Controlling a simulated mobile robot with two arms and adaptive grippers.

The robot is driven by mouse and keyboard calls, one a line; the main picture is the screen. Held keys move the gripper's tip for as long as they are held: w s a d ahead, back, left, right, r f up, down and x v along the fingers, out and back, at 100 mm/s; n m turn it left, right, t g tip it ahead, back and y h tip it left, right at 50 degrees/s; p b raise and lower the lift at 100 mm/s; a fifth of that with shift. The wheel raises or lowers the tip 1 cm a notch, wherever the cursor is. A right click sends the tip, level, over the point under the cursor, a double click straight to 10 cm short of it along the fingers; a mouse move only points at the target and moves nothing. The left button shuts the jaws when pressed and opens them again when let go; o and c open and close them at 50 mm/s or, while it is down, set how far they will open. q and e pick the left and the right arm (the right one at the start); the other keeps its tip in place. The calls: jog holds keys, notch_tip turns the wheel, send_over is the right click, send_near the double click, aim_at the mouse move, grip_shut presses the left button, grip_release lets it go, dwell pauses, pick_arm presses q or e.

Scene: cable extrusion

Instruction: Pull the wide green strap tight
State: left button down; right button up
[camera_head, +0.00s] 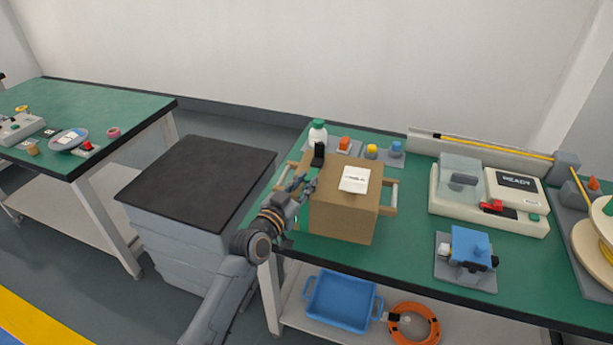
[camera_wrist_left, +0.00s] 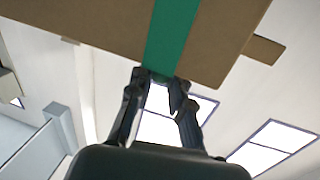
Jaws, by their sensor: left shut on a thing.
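A brown cardboard box (camera_head: 341,217) with a white label (camera_head: 354,179) on top sits on the green workbench in the head view. My left gripper (camera_head: 303,186) is at the box's left side. In the left wrist view the wide green strap (camera_wrist_left: 171,35) runs over the brown cardboard (camera_wrist_left: 95,20). The left gripper (camera_wrist_left: 159,77) is shut on the strap at the cardboard's edge. My right gripper is not in view.
Wooden bars (camera_head: 389,197) stick out at the box's sides. Behind it stand a white bottle (camera_head: 318,134) and small coloured parts. To its right are a white machine (camera_head: 489,201) and a blue fixture (camera_head: 469,248). A dark-topped cabinet (camera_head: 196,183) stands left of the bench.

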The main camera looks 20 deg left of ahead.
pick_arm(q)
jog(key=shift+w, duration=0.25)
jog(key=c, duration=1.5)
grip_release()
jog(key=shift+w+f, duration=0.1)
jog(key=shift+w, duration=0.1)
jog(key=shift+c, duration=0.2)
jog(key=o, duration=0.3)
jog(key=shift+o, duration=0.2)
jog(key=shift+s, duration=0.15)
jog(key=v, duration=1.2)
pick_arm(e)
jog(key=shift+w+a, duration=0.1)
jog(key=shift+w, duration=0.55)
pick_arm(q)
jog(key=shift+d, duration=0.1)
